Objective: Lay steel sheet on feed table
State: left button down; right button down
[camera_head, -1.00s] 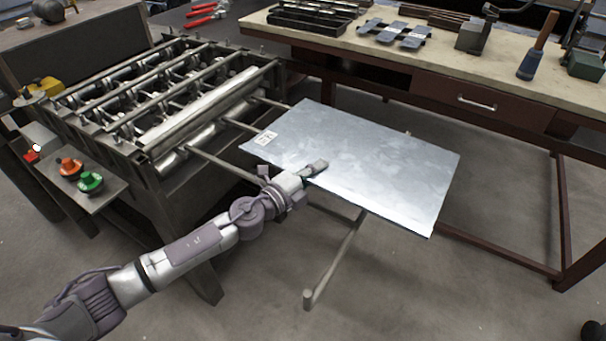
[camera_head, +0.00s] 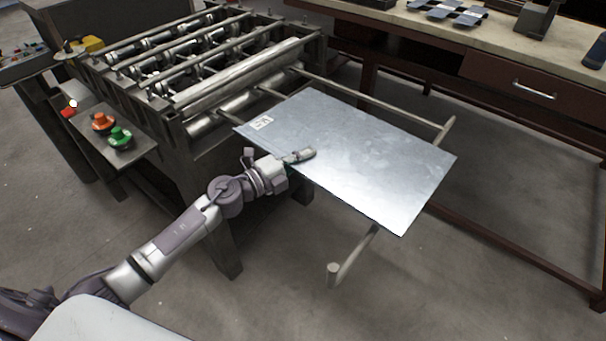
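The steel sheet (camera_head: 362,168) is a flat grey rectangle with a small white label near its left corner. It is over the feed table (camera_head: 388,106), a frame of metal bars coming out of the roller machine. I cannot tell whether the sheet touches the bars. My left gripper (camera_head: 300,157) is at the sheet's near-left edge, with one finger lying over the top face and the edge between its fingers. The other finger is hidden below the sheet. My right gripper is not in view.
The roller machine (camera_head: 200,75) stands at the back left, with an orange button (camera_head: 102,121) and a green button (camera_head: 120,137) on its side shelf. A workbench (camera_head: 500,82) with a drawer stands at the back right. The floor in front is clear.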

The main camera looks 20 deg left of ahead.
pick_arm(q)
jog(key=shift+a, duration=0.25)
notch_tip(320, 180, down, 4)
jog(key=shift+r+b, duration=0.15)
jog(key=shift+b, duration=0.25)
jog(key=c, duration=1.8)
grip_release()
jog(key=shift+s, duration=0.1)
jog(key=shift+c, duration=0.2)
jog(key=o, duration=0.5)
